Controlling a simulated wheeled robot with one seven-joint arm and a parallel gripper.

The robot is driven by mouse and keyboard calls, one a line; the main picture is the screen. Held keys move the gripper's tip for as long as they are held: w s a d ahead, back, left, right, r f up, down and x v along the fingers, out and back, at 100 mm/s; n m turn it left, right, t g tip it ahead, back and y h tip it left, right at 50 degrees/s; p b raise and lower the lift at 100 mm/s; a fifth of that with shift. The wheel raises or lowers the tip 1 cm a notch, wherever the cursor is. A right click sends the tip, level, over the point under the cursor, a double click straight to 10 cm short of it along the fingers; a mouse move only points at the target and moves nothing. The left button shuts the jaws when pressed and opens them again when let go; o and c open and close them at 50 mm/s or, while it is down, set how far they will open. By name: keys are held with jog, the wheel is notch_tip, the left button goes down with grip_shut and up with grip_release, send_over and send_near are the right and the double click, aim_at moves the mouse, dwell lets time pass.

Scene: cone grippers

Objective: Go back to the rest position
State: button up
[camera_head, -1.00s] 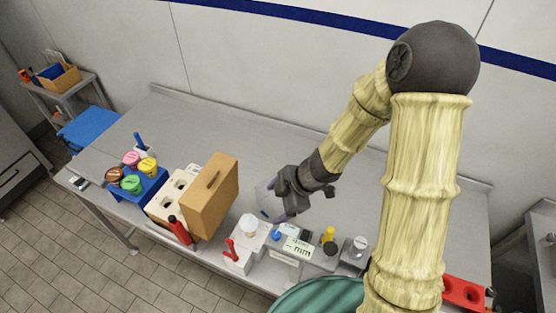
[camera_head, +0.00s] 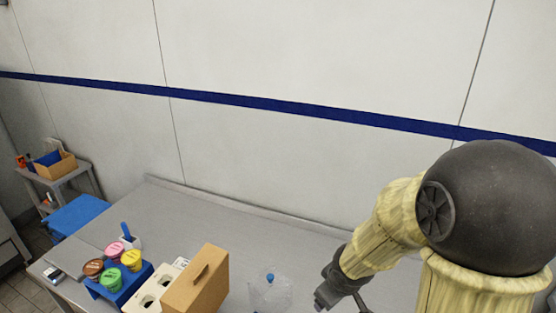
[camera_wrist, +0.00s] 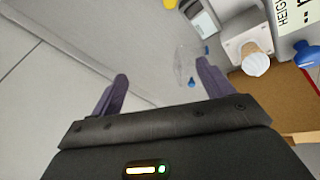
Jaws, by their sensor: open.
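My gripper (camera_wrist: 162,85) shows in the wrist view with its two dark fingers spread apart and nothing between them. In the head view my arm comes in from the right, and the gripper end is partly cut off by the bottom edge. A clear container with a blue top (camera_head: 270,290) stands on the grey table (camera_head: 240,225), to the left of my gripper and apart from it. In the wrist view a clear object with a blue spot (camera_wrist: 186,66) lies beyond the right finger.
A brown box (camera_head: 198,285) stands beside a white holder (camera_head: 155,290). A blue rack (camera_head: 120,284) holds several coloured-lid cups. The table's back stretch along the wall is clear.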

jog(key=s+d+m+g+b, duration=0.1)
jog(key=s+d+m+b, duration=0.1)
jog(key=s+m, duration=0.4)
jog(key=shift+s+m+g+b, duration=0.3)
jog(key=shift+s+m, duration=0.05)
jog(key=shift+m, duration=0.45)
